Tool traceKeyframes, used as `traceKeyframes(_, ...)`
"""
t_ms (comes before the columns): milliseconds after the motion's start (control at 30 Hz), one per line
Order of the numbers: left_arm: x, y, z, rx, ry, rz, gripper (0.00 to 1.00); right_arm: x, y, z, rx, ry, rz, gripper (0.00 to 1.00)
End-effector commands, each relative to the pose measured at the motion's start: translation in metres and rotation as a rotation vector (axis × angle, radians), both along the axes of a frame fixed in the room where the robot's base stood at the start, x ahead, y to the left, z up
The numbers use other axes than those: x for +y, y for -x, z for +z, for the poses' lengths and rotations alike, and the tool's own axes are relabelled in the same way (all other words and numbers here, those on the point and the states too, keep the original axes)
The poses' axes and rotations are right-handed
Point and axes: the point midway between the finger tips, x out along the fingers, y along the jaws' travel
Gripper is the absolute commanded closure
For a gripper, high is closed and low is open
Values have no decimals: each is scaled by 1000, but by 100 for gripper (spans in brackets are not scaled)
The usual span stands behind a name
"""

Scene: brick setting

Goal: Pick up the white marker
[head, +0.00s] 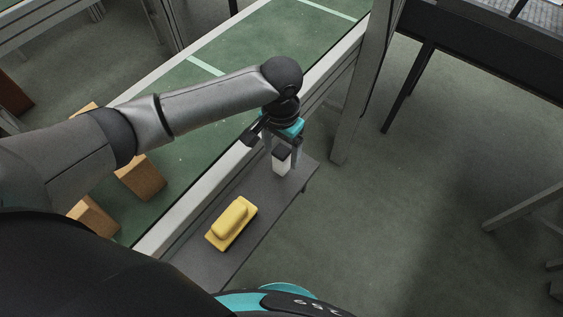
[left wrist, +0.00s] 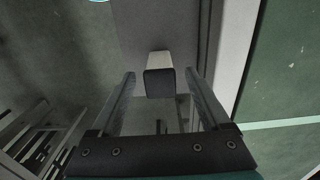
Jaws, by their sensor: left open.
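The white marker (head: 281,168) has a white body and a dark cap. It stands near the far end of the narrow grey shelf (head: 213,264). My left gripper (head: 281,160) is above it, pointing down, with its fingers on either side of the marker. In the left wrist view the marker (left wrist: 159,58) shows its dark end towards the camera, between the tips of the open left gripper (left wrist: 160,76). A gap shows on each side, so the fingers seem not to touch it. My right gripper is not in view.
A yellow butter-like block on a base (head: 231,223) lies on the shelf nearer to me. A long green table (head: 235,78) with a pale rim runs beside the shelf. Brown bricks (head: 140,178) lie on the left. A grey post (head: 362,85) stands just beyond the shelf's end.

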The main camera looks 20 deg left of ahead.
Motion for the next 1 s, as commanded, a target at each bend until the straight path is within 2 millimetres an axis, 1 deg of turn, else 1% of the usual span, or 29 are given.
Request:
traceKeyframes(33, 0, 0, -11, 2, -2, 0, 20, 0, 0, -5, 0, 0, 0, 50)
traceKeyframes(100, 0, -1, -23, 3, -2, 1, 20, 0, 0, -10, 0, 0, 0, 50)
traceKeyframes(200, 0, -1, -35, 2, -2, 0, 20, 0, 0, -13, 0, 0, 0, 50)
traceKeyframes(300, 0, 0, -41, 2, -2, -2, 20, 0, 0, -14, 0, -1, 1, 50)
traceKeyframes(533, 0, -1, -41, 1, -1, -2, 20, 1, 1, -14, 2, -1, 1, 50)
traceKeyframes(1000, 0, -1, -41, 1, -1, -1, 73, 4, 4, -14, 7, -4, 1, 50)
